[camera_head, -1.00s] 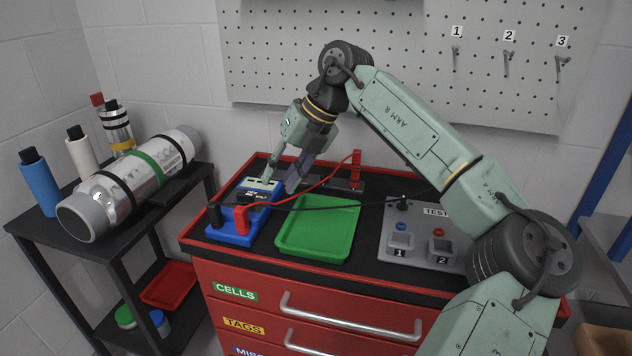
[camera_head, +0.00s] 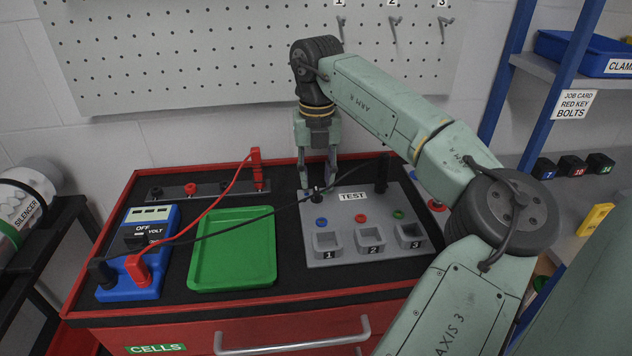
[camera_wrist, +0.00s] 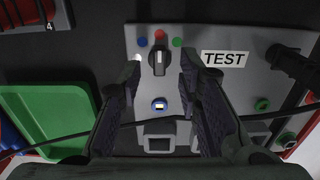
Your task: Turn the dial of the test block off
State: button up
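The grey test block (camera_head: 345,262), labelled TEST, lies on the black cart top. Its dial (camera_head: 317,191) is a small dark knob near the block's back left; in the wrist view the black dial (camera_wrist: 159,62) stands upright. A blue, a red and a green dot arc above it, and a white mark lies at its left. The knob's ridge appears to point up at the red dot. My gripper (camera_head: 318,180) is over the dial. In the wrist view my open gripper (camera_wrist: 161,75) has a finger on either side of the knob, with gaps visible.
A black lead (camera_head: 250,217) crosses from the blue meter (camera_head: 163,217) to a black plug (camera_head: 382,172) on the block; it passes under my fingers in the wrist view. A green tray (camera_head: 235,250) and a socket strip (camera_head: 210,190) lie left. A pegboard (camera_head: 200,60) stands behind.

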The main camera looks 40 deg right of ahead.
aim_at(316, 190)
jog(key=shift+f, duration=1.55)
jog(key=shift+c, duration=0.2)
grip_shut()
